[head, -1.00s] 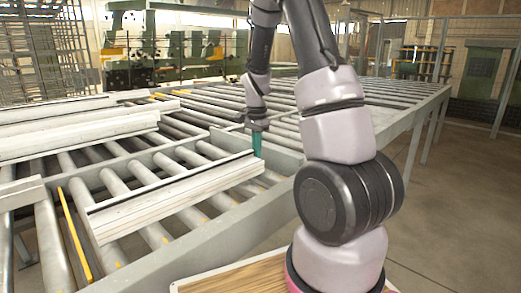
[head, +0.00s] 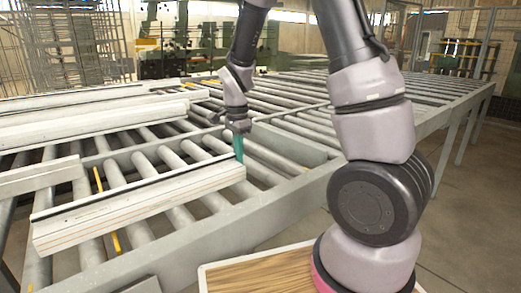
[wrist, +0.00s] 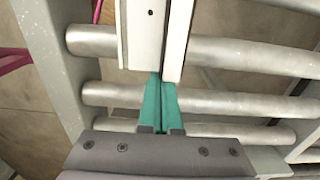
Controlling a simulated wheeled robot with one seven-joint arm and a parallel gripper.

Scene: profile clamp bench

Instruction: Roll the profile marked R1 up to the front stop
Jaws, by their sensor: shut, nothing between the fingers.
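A long white profile (head: 140,205) with a dark strip along its top back edge lies across the rollers at the front left. No R1 mark is readable on it. My gripper (head: 238,150) has teal fingers pointing down at the profile's right end. In the wrist view the shut, empty fingers (wrist: 161,90) meet the end of the profile (wrist: 145,30); they appear to touch it. I cannot clearly make out the front stop.
Several white profiles (head: 90,120) lie behind. A short pale piece (head: 40,177) is at the left edge. A yellow strip (head: 98,179) passes under the profile. The grey frame rail (head: 250,215) runs along the front. Rollers to the right are bare.

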